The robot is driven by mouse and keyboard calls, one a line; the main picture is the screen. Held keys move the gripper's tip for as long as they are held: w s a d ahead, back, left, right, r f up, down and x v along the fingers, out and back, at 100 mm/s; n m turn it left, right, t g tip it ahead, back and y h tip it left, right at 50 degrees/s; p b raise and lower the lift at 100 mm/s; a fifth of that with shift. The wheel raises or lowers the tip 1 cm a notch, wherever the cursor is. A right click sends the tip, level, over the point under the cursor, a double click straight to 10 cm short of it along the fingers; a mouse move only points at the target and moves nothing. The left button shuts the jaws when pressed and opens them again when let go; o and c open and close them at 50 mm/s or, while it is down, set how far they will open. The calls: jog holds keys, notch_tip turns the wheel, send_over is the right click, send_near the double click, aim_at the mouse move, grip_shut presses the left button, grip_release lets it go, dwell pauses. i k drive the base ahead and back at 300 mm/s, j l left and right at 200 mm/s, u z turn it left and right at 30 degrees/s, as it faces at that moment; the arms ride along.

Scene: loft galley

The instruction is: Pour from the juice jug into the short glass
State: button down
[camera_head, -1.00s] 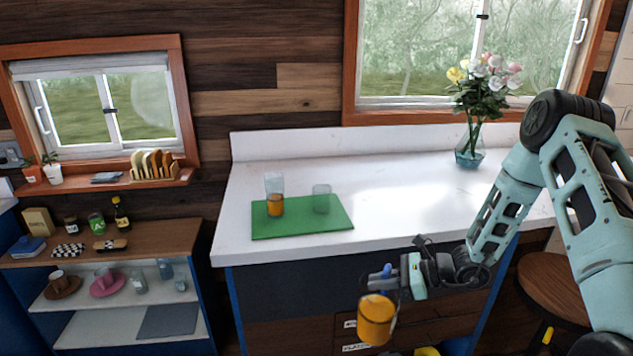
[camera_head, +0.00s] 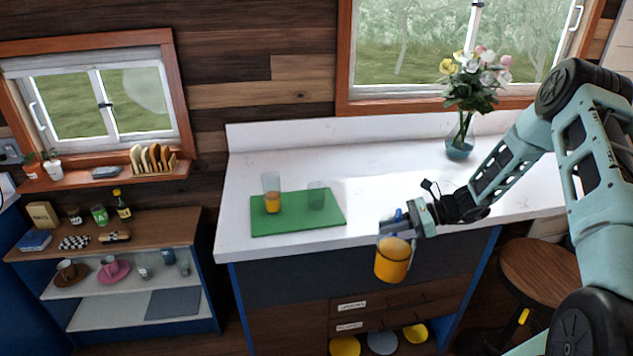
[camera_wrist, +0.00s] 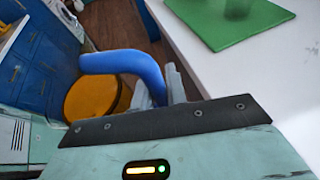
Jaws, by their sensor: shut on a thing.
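The juice jug (camera_head: 392,262) holds orange juice and hangs roughly upright in front of the counter's front edge. My gripper (camera_head: 400,219) is shut on its blue handle; the jug's blue handle (camera_wrist: 125,64) and orange juice also show in the wrist view. The short glass (camera_head: 317,196) looks empty and stands on the right part of a green mat (camera_head: 290,226). A taller glass (camera_head: 271,192), partly filled with orange juice, stands to its left on the same mat. The jug is apart from both glasses, to their lower right in the picture.
The white counter (camera_head: 385,180) is clear right of the mat. A flower vase (camera_head: 460,146) stands at its back right. A wooden stool (camera_head: 543,270) is at the right. A shelf (camera_head: 120,245) with cups and bottles stands at the left.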

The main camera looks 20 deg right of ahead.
aim_at(317, 196)
jog(key=i, duration=1.5)
